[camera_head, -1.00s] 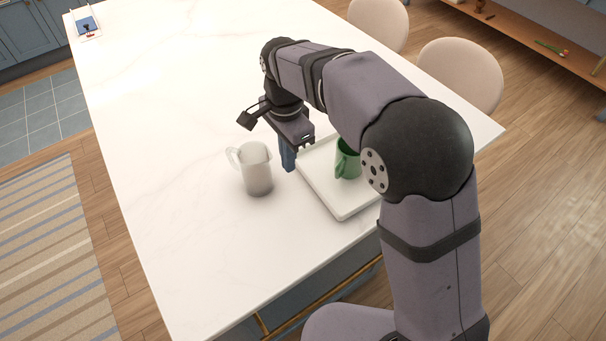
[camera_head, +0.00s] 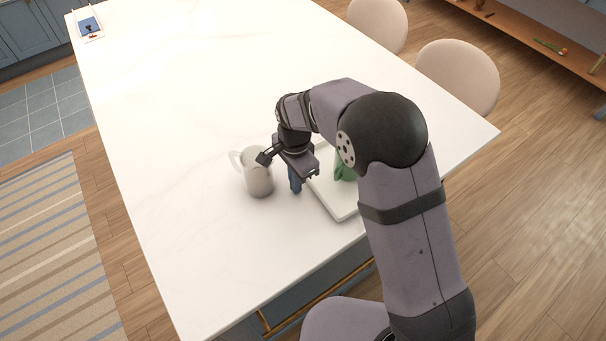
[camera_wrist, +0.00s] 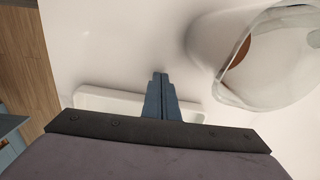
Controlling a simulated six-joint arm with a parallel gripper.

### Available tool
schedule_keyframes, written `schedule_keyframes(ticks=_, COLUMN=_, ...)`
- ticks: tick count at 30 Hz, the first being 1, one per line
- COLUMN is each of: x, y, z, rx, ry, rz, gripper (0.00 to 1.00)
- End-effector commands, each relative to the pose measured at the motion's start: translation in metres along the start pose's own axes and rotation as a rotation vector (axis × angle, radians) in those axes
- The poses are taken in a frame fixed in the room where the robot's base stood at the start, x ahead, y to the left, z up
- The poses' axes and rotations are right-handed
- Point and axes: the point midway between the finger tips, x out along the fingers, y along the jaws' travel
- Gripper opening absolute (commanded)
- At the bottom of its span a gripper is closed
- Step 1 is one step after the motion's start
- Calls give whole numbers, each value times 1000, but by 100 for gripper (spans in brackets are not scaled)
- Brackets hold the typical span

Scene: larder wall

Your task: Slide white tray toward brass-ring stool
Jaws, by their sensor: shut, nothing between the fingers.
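The white tray (camera_head: 343,208) lies on the white countertop, partly hidden behind my arm. A green mug (camera_head: 343,168) stands on it, also partly covered by my arm. My gripper (camera_head: 296,188) is shut and empty, pointing down just left of the tray's left edge. In the wrist view the shut fingers (camera_wrist: 161,95) reach past the tray's rim (camera_wrist: 92,97), which shows on both sides of them. I cannot tell whether they touch it. No brass-ring stool can be made out for certain.
A clear glass pitcher (camera_head: 258,172) stands close to the left of my gripper; it also fills the upper right of the wrist view (camera_wrist: 275,60). Two beige chairs (camera_head: 458,78) stand along the counter's right side. The far countertop (camera_head: 200,70) is mostly clear.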

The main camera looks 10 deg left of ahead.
Motion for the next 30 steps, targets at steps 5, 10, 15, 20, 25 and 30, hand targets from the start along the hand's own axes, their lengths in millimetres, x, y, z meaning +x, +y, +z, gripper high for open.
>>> schedule_keyframes(ticks=5, x=-2, y=1, z=-17, rx=1, ry=-1, rz=2, gripper=0)
schedule_keyframes(ticks=10, x=0, y=0, z=-22, rx=-1, ry=0, rz=2, gripper=0)
schedule_keyframes(ticks=15, x=0, y=0, z=-22, rx=-1, ry=0, rz=1, gripper=0)
schedule_keyframes(ticks=20, x=0, y=0, z=-23, rx=-1, ry=0, rz=2, gripper=0)
schedule_keyframes(ticks=25, x=1, y=0, z=-41, rx=4, ry=0, rz=2, gripper=0)
schedule_keyframes(ticks=30, x=1, y=0, z=-89, rx=7, ry=1, rz=1, gripper=0)
